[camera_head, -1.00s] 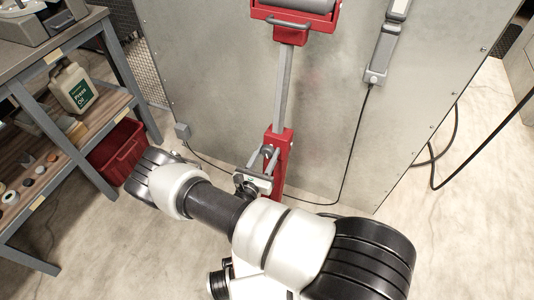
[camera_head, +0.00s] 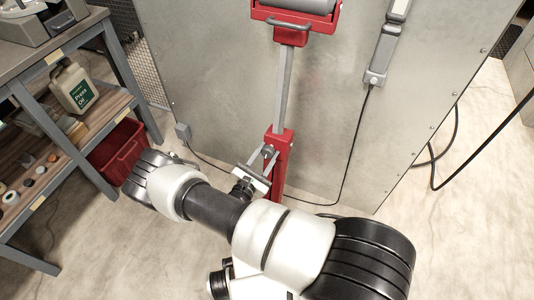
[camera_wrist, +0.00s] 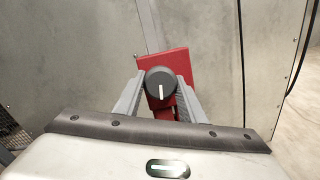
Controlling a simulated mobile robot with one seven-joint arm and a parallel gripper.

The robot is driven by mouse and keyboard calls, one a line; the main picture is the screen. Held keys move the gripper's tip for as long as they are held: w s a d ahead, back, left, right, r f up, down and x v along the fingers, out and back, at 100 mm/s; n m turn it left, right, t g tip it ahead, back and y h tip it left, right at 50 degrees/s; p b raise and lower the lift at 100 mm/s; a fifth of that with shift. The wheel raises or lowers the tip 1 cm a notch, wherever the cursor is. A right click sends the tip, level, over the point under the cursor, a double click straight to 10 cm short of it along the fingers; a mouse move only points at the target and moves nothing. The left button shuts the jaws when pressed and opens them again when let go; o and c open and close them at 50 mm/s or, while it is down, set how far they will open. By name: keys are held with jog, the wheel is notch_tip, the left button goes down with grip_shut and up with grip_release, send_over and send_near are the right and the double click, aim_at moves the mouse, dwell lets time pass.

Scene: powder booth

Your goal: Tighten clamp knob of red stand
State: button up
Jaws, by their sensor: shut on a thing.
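The red stand (camera_head: 280,150) is upright in front of the grey metal booth wall, with a grey post rising from its red sleeve to a red head (camera_head: 292,36) that carries a roller. The clamp knob (camera_wrist: 160,80) is dark and round with a white line, which points straight down in the wrist view. It sits on the stand's red sleeve (camera_wrist: 178,62). My gripper (camera_wrist: 159,88) has one grey finger on each side of the knob and is shut on it. In the head view my gripper (camera_head: 265,157) is tilted at the sleeve, and the knob is mostly hidden between the fingers.
A shelf unit (camera_head: 68,95) with a bottle and several small items stands at the left, with a red bin (camera_head: 118,150) beside its leg. A grey box (camera_head: 381,55) hangs on the booth wall (camera_head: 220,90), its black cable running down.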

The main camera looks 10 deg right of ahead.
jog(key=m, duration=0.4)
jog(key=shift+a+r+g+h+p, duration=0.1)
jog(key=shift+g+h+p, duration=0.2)
jog(key=shift+g, duration=0.1)
jog(key=m+p, duration=0.1)
jog(key=m, duration=0.3)
jog(key=shift+g, duration=0.3)
jog(key=m+p, duration=0.1)
jog(key=m, duration=0.3)
jog(key=shift+w+r+m+g+p, duration=0.1)
jog(key=shift+r+m+g+p, duration=0.05)
jog(key=shift+m+g+p, duration=0.25)
jog(key=shift+m+p, duration=0.8)
jog(key=shift+m, duration=0.9)
jog(key=o, duration=1)
jog(key=shift+o, duration=0.2)
jog(key=shift+a, duration=0.15)
